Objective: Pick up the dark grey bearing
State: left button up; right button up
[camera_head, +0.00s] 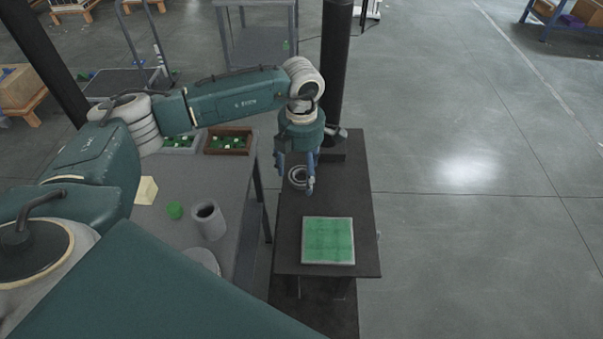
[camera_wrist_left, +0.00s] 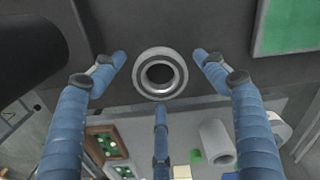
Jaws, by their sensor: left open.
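The bearing (camera_head: 297,175) is a grey ring lying on the dark top of a lift table (camera_head: 293,240), partly hidden by my gripper in the head view. In the left wrist view the bearing (camera_wrist_left: 160,73) shows whole, with a dark hole and a light rim. My left gripper (camera_head: 303,180) is above it, fingers pointing down. In the left wrist view the fingers of my left gripper (camera_wrist_left: 160,75) are spread open, one on each side of the bearing and a third below it in the picture. They look apart from it. My right gripper is not in view.
A green square in a grey frame (camera_head: 328,240) lies nearer on the lift table. A dark column (camera_head: 335,75) stands at its far end. The grey table (camera_head: 165,225) at left holds a grey hollow cylinder (camera_head: 208,220), a green piece (camera_head: 174,211) and a brown tray (camera_head: 228,142).

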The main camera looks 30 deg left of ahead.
pick_arm(q)
jog(key=c, duration=1.5)
jog(key=shift+w+r, duration=0.1)
jog(key=shift+r, duration=0.15)
jog(key=shift+r+b, duration=1.2)
jog(key=shift+r, duration=4.15)
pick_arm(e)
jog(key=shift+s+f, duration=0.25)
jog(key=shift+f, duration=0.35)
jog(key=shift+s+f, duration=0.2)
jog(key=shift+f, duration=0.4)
